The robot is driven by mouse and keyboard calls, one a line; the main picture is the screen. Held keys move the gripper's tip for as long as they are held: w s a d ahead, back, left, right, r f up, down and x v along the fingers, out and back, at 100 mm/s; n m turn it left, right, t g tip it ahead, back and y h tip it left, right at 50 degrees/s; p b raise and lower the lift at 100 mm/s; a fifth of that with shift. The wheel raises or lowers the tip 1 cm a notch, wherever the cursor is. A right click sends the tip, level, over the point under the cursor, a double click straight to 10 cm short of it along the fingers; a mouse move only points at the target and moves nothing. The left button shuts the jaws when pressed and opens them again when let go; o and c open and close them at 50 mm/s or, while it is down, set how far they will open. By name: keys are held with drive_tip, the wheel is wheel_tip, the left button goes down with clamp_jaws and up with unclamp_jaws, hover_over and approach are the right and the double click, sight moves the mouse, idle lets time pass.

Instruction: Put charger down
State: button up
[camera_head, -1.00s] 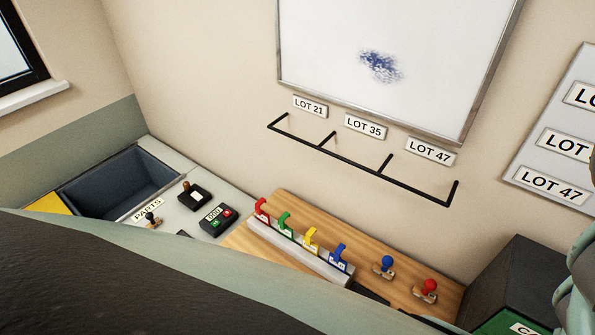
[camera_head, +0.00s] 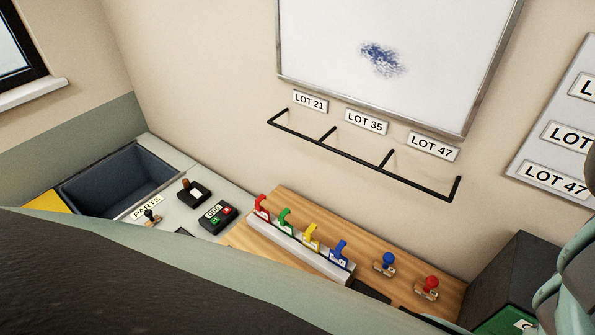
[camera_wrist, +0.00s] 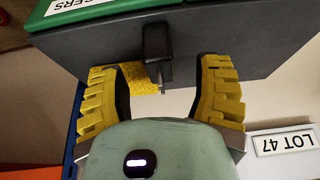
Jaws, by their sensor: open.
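In the wrist view, my gripper (camera_wrist: 160,98) shows as two yellow ribbed fingers, spread apart. A small black block with a thin metal prong, seemingly the charger (camera_wrist: 156,42), is seen beyond the fingertips, against the dark grey box (camera_wrist: 225,45). It looks apart from both fingers; I cannot tell what it rests on. The box has a green panel (camera_wrist: 95,8) whose label is partly cut off. In the head view the box (camera_head: 510,265) stands at the right; my gripper and the charger are not seen there.
A yellow rough-surfaced thing (camera_wrist: 128,78) lies behind the left finger. A LOT 47 label (camera_wrist: 285,142) is at the right. In the head view, a wooden board (camera_head: 285,207) holds coloured tabs and stamps, a black wall rack (camera_head: 360,167) hangs above, and a parts bin (camera_head: 118,180) is at left.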

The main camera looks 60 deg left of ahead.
drive_tip(key=shift+w+a+f+p, duration=0.3)
drive_tip(key=shift+f+p, duration=0.3)
drive_tip(key=shift+p, duration=0.25)
drive_tip(key=shift+p+x, duration=0.7)
drive_tip(key=shift+x, duration=0.8)
drive_tip(key=shift+d, duration=0.1)
drive_tip(key=shift+c, duration=0.3)
clamp_jaws()
